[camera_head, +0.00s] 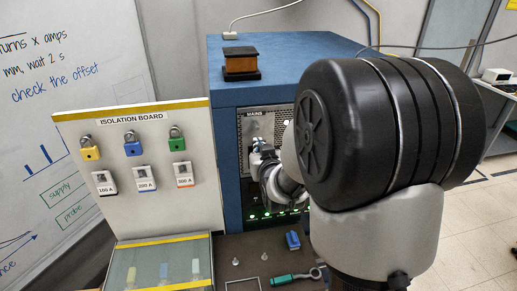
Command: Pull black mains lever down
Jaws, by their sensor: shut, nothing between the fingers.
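The mains panel (246,128), labelled MAINS, is on the front of the blue cabinet (227,165). My gripper (258,150) is in front of this panel, just below the label. It is shut, with nothing seen between its fingers. Dark parts overlap there, so I cannot tell the black mains lever apart from my gripper, nor whether they touch. My arm hides the right part of the panel.
The isolation board (95,196) with coloured padlocks and tags stands left of the cabinet. On the dark bench below lie a blue object (293,240), a green-handled tool (290,277) and a clear-lidded case (140,265).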

